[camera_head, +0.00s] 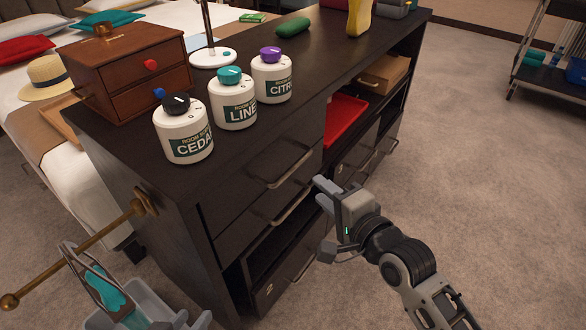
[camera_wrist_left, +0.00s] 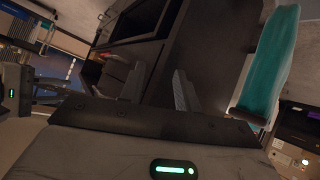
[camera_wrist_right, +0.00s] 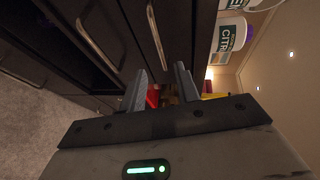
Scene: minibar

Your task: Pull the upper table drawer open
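The dark table (camera_head: 240,215) has an upper drawer with a metal bar handle (camera_head: 290,168) and another handle (camera_head: 293,205) below it. The upper drawer looks shut. My right gripper (camera_head: 326,188) is open and empty in front of the drawer fronts, near the handles' right ends. In the right wrist view the upper handle (camera_wrist_right: 157,35) runs toward the space between my fingertips, with the lower handle (camera_wrist_right: 98,45) to their left. Whether the fingers touch the handle is unclear. My left gripper (camera_wrist_left: 158,75) is open and empty, low at the left of the table.
Three labelled bottles (camera_head: 232,110) and a small wooden chest (camera_head: 125,70) stand on the table top. A red tray (camera_head: 342,118) sits in an open compartment. A brass rod (camera_head: 90,240) sticks out from the table's left side. Carpet (camera_head: 470,130) at the right is clear.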

